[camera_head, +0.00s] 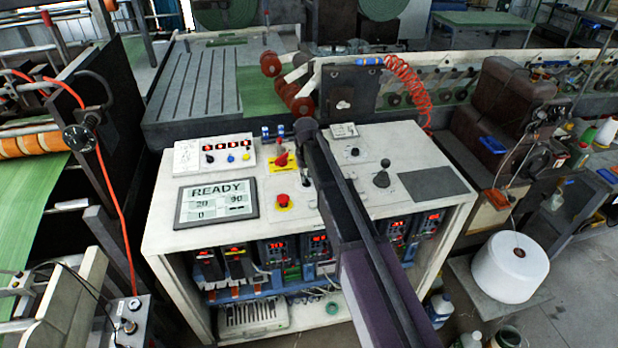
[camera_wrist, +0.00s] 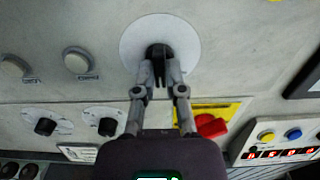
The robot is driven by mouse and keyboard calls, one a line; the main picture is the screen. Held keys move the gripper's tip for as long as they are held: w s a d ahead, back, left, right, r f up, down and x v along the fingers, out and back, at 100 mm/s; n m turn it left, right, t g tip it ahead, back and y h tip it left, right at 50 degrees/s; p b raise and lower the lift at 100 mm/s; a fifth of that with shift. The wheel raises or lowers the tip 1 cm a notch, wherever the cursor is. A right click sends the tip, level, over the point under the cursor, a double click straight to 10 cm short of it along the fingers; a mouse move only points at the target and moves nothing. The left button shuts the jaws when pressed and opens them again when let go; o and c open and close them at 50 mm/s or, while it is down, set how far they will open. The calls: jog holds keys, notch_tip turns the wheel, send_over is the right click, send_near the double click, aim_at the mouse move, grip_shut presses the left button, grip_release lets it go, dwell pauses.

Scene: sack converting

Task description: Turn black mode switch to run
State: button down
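The black mode switch (camera_wrist: 158,52) sits on a round white dial plate (camera_wrist: 130,42) in the wrist view. My gripper (camera_wrist: 159,72) has one fingertip on each side of its black handle, close against it with no clear gap. The handle lies roughly upright in that view. The dial's markings cannot be read. In the head view my gripper (camera_head: 305,182) reaches down to the console top (camera_head: 250,225), and my arm hides the switch.
A red rotary switch on a yellow plate (camera_head: 281,160), a red emergency button (camera_head: 282,199) and a READY display (camera_head: 216,203) are left of my gripper. A black joystick (camera_head: 382,177) stands to the right. Two small black knobs (camera_wrist: 46,126) (camera_wrist: 108,127) show in the wrist view.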

jog(key=shift+d, duration=0.1)
dwell(0.3)
jog(key=shift+m, duration=0.4)
jog(key=m, duration=0.3)
jog(key=shift+m, duration=2.7)
jog(key=c, duration=0.7)
grip_release()
